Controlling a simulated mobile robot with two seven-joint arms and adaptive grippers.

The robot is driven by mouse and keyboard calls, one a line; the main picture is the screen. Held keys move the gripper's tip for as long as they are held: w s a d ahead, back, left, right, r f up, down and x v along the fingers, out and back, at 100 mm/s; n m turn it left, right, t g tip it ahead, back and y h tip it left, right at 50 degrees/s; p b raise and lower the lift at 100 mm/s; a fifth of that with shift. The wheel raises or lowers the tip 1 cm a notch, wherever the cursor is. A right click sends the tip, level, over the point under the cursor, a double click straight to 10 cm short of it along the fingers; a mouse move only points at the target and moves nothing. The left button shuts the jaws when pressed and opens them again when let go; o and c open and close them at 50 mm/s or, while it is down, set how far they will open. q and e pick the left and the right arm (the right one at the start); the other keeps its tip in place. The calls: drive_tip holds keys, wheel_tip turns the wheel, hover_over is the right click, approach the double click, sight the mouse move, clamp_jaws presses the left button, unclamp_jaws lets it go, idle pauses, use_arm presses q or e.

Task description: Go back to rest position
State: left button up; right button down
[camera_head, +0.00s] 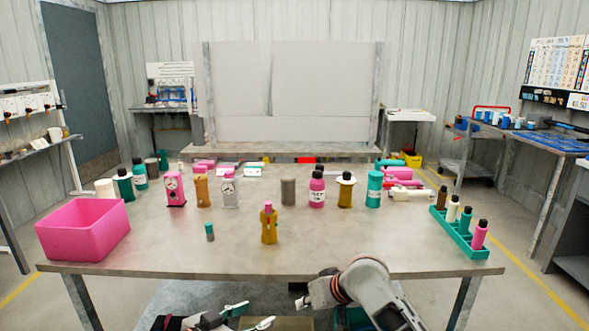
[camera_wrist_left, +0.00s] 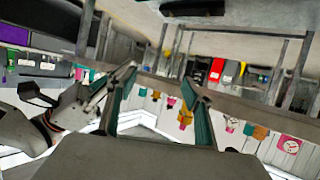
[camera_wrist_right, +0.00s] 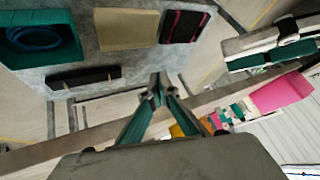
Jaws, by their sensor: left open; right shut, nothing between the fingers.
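My left gripper (camera_head: 261,311) is at the bottom of the head view, in front of the table's near edge. Its fingers are spread and empty, as the left wrist view (camera_wrist_left: 158,78) also shows. My right arm comes in at the bottom right of the head view, bent in front of the near edge. In the right wrist view my right gripper (camera_wrist_right: 157,82) has its fingertips together with nothing between them. Its fingers are hard to make out in the head view. Both grippers are clear of the objects on the table (camera_head: 150,250).
A pink bin (camera_head: 82,230) stands at the table's left, a green rack (camera_head: 455,236) with several bottles at the right. Several bottles stand farther back. The near table edge lies close to both arms.

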drive_tip(key=s+d+f+m+t+h+p, duration=0.1)
drive_tip(key=s+d+f+p, duration=0.1)
drive_tip(key=s+d+f, duration=0.4)
drive_tip(key=s+d+f+t+p, duration=0.2)
drive_tip(key=s+d+f, duration=0.1)
drive_tip(key=s+f, duration=0.6)
use_arm(q)
drive_tip(key=s+a+f+y, duration=0.2)
drive_tip(key=s+f, duration=0.3)
drive_tip(key=s, duration=0.5)
drive_tip(key=s+a+f+n+y+p, duration=0.1)
drive_tip(key=s+a+f, duration=0.3)
drive_tip(key=s, duration=0.7)
drive_tip(key=s+a+f+n+y+p, duration=0.1)
drive_tip(key=s+a+f, duration=0.3)
drive_tip(key=s, duration=0.6)
wheel_tip(320, 180, down, 2)
drive_tip(key=shift+s+f+y, duration=0.1)
drive_tip(key=shift+s+y, duration=0.2)
drive_tip(key=shift+y, duration=0.5)
use_arm(e)
drive_tip(key=s+d+t+h, duration=0.1)
drive_tip(key=s+d, duration=0.3)
drive_tip(key=s, duration=0.6)
drive_tip(key=s+d+n+h, duration=0.1)
drive_tip(key=s+d, duration=0.3)
drive_tip(key=s, duration=0.7)
drive_tip(key=shift+s+d+r+t, duration=0.3)
drive_tip(key=shift+r+t, duration=0.1)
